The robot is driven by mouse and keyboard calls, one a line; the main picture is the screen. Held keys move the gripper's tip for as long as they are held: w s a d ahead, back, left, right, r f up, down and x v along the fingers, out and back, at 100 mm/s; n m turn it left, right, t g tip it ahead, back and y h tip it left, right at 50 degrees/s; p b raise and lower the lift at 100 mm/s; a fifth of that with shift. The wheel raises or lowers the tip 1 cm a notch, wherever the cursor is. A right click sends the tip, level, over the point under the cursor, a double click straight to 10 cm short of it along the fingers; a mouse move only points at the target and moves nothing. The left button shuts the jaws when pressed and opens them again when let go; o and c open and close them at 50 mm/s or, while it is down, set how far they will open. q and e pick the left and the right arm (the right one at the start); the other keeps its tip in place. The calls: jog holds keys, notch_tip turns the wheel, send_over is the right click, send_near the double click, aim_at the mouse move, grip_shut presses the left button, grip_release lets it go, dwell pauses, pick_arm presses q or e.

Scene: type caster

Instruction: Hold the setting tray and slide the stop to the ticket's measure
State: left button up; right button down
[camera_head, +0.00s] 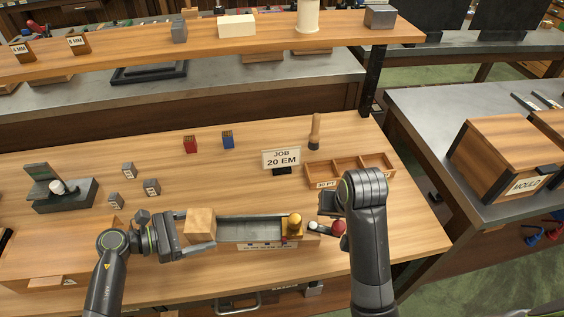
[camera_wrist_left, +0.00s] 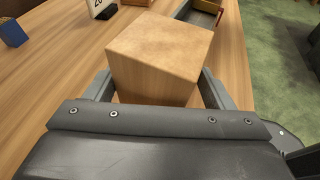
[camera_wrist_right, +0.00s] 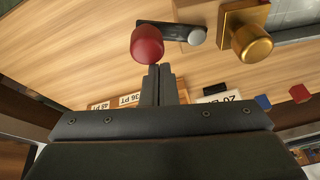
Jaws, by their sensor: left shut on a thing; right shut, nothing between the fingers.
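The setting tray (camera_head: 250,231) is a long grey metal channel on the wooden bench, with a wooden block (camera_head: 200,222) at its left end. My left gripper (camera_head: 199,230) is shut on this block, with one finger on each side in the left wrist view (camera_wrist_left: 157,88). A brass-knobbed stop (camera_head: 293,226) sits near the tray's right end. A lever with a red knob (camera_head: 339,228) is beside it. My right gripper (camera_wrist_right: 157,72) is shut and empty, its tips close to the red knob (camera_wrist_right: 147,45); contact is unclear. The ticket (camera_head: 281,158) reads "JOB 20 EM".
A divided wooden box (camera_head: 350,171) stands behind the tray, by a wooden-handled tool (camera_head: 315,132). Small red (camera_head: 190,144) and blue (camera_head: 228,140) blocks and several grey blocks stand farther left. A raised shelf (camera_head: 130,52) crosses the back. The bench's middle is mostly clear.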

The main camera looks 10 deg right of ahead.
jog(key=shift+d, duration=0.1)
jog(key=s+d+r+m+y, duration=0.2)
jog(key=s+d+r+y, duration=0.35)
jog(key=y, duration=0.35)
send_near(301, 226)
jog(key=x, duration=0.5)
jog(key=shift+w+d+f, duration=0.2)
jog(key=shift+d, duration=0.05)
jog(key=shift+w+a, duration=0.2)
jog(key=shift+a, duration=0.25)
dwell(0.5)
